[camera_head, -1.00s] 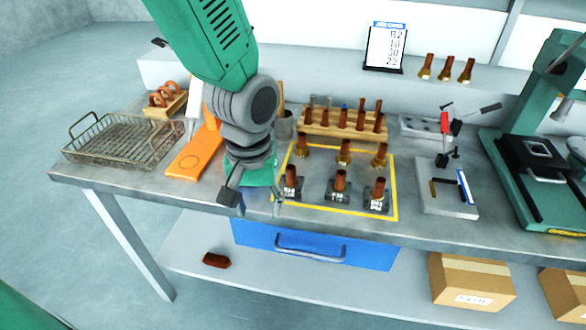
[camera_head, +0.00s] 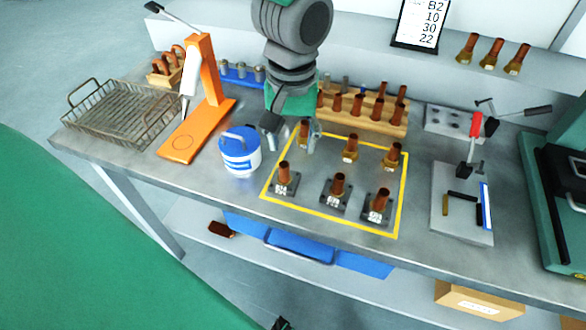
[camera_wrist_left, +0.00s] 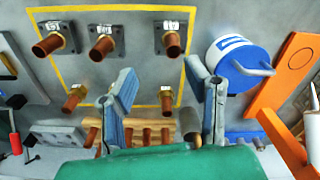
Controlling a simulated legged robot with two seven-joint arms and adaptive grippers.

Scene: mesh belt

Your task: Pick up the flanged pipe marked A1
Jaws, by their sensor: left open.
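Three copper pipes on dark square flanges stand upright in the front row of a yellow-outlined area: a left one (camera_head: 284,174), a middle one (camera_head: 337,186) and a right one (camera_head: 379,202). Each has a small white label; I cannot read which is A1. The flanged pipes also show along the top of the left wrist view (camera_wrist_left: 171,42). My left gripper (camera_head: 292,136) is open and empty, pointing down above the area's back left, behind the left flanged pipe. Its spread fingers show in the left wrist view (camera_wrist_left: 160,78). My right gripper is out of view.
Brass-ended copper pipes (camera_head: 350,148) stand behind the flanged ones. A blue-lidded white tub (camera_head: 240,155) and an orange stand (camera_head: 205,100) are to the left, with a wire basket (camera_head: 100,125) beyond. A wooden rack (camera_head: 385,121) is behind, and a clamp plate (camera_head: 460,225) is at right.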

